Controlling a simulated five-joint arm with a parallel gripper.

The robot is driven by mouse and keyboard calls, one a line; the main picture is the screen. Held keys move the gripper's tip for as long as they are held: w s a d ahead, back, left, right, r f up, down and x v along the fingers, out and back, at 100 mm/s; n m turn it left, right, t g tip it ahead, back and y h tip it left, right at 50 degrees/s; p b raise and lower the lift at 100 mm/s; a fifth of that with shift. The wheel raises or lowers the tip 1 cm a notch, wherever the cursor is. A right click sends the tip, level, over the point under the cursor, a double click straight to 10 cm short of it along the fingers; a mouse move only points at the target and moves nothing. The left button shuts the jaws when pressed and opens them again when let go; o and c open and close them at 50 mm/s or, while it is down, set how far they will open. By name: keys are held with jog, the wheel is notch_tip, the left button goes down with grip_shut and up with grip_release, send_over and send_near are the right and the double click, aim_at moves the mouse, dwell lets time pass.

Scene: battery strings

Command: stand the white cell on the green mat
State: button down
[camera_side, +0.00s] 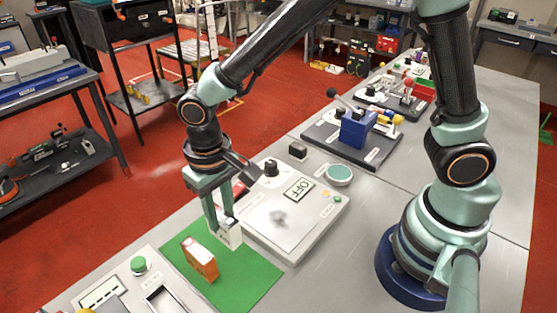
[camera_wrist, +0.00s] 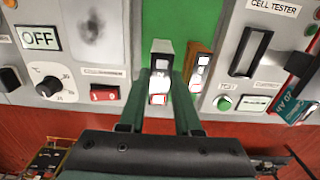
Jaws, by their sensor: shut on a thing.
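My gripper (camera_side: 224,224) points down at the far right edge of the green mat (camera_side: 245,284) and is shut on the white cell (camera_side: 231,238). The cell is upright between the fingers; I cannot tell whether its base touches the mat. In the wrist view the white cell (camera_wrist: 161,48) shows between my fingers (camera_wrist: 167,88), with the green mat (camera_wrist: 172,14) beyond it. An orange cell with a pale top (camera_side: 200,262) stands on the mat, left of the white cell and apart from it. It also shows in the wrist view (camera_wrist: 205,52).
A grey panel with an OFF display (camera_side: 298,190) borders the mat on the right. The cell tester panel (camera_side: 120,268) borders it on the left, with a green button (camera_side: 138,265). The front part of the mat is clear.

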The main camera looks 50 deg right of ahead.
aim_at(224, 228)
jog(key=shift+f, duration=2.2)
jog(key=c, duration=0.6)
grip_release()
jog(key=shift+f, duration=0.15)
notch_tip(224, 228, up, 12)
jog(key=shift+r, duration=0.1)
jog(key=s+d+r+t, duration=0.2)
jog(key=d+r, duration=0.2)
jog(key=d, duration=0.6)
jog(key=s+d+r+t, duration=0.1)
jog(key=d+r+t, duration=0.2)
jog(key=d, duration=0.8)
jog(key=shift+s+r+t, duration=0.3)
jog(key=shift+s+r, duration=0.1)
jog(key=shift+r, duration=0.05)
jog(key=shift+a, duration=0.1)
